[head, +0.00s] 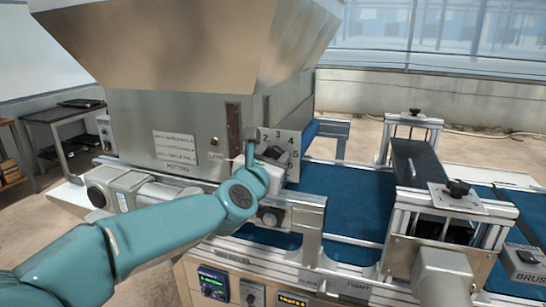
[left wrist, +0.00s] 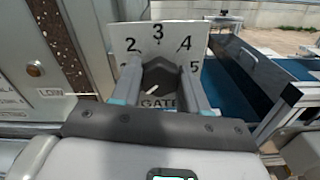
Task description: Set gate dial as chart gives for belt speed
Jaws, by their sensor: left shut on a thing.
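The gate dial plate (head: 293,137) is a pale upright plate with dark numbers on the side of the hopper machine. In the left wrist view the plate (left wrist: 185,29) shows 2, 3, 4 and 5 in an arc and the word GATE below. My left gripper (head: 262,150) is shut on the dark dial knob (left wrist: 166,78), with one finger on each side. A white mark on the knob shows low and left; its exact setting is unclear. A white chart (head: 175,147) is on the hopper front, its text too small to read. My right gripper is not in view.
A blue belt (head: 350,190) runs right from the hopper (head: 160,105). Below are a panel with a green display (head: 213,283), unreadable, and a small knob box (head: 252,295). A metal frame with a black roller part (head: 415,160) stands over the belt.

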